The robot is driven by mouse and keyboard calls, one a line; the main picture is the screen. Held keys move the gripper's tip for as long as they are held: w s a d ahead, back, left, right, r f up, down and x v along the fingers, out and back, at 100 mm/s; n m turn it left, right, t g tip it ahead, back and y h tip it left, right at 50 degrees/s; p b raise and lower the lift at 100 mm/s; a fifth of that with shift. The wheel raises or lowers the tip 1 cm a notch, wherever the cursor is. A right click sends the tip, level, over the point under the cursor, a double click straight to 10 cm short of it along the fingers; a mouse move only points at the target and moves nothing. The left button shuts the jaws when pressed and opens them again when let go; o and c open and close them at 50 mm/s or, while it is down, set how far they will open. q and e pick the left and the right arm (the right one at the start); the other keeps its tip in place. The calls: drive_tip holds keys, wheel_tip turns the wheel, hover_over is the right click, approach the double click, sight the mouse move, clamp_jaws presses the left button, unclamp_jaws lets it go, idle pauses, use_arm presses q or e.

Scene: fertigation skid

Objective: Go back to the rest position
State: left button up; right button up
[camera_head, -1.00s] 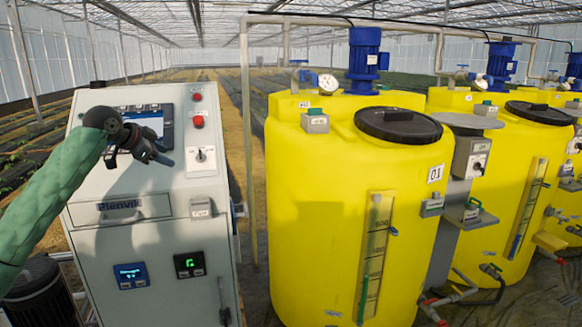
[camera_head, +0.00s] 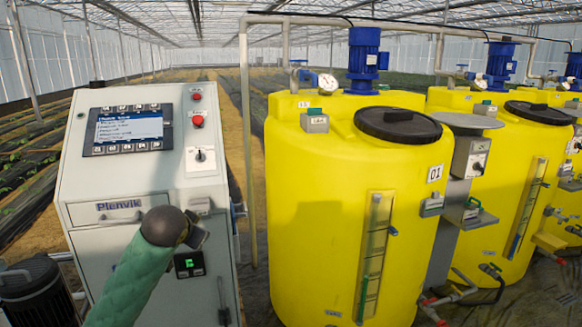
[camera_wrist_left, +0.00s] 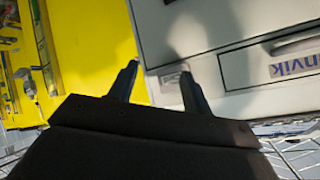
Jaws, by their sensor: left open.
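My left arm, in a green sleeve, comes in from the bottom left of the head view. My left gripper (camera_head: 200,238) is in front of the lower part of the grey control cabinet (camera_head: 75,190), and its fingers are small and partly hidden there. In the left wrist view the two dark fingers of the left gripper (camera_wrist_left: 160,85) stand apart with nothing between them. The cabinet front (camera_wrist_left: 190,30) and a yellow tank (camera_wrist_left: 95,50) lie beyond them. My right gripper shows in neither view.
The cabinet carries a lit screen (camera_head: 128,128), a red button (camera_head: 198,121), a rotary switch (camera_head: 201,156) and a drawer handle (camera_head: 120,219). The yellow tank 01 (camera_head: 320,210) stands right of it. A black cylinder (camera_head: 38,290) stands at lower left.

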use_arm(q)
drive_tip(key=s+d+f+n+g, duration=0.1)
drive_tip(key=s+d+f+g, duration=0.2)
drive_tip(key=s+f, duration=1)
drive_tip(key=s+d+f+n+g+h, duration=0.1)
drive_tip(key=s+d+f+g, duration=0.2)
drive_tip(key=s+f, duration=1.1)
drive_tip(key=s+d+f+n+g, duration=0.1)
drive_tip(key=s+d+f+g, duration=0.2)
drive_tip(key=s+f, duration=1.1)
drive_tip(key=s, duration=0.5)
drive_tip(key=shift+d+f+n+g+h, duration=0.2)
drive_tip(key=shift+n+g+h, duration=0.1)
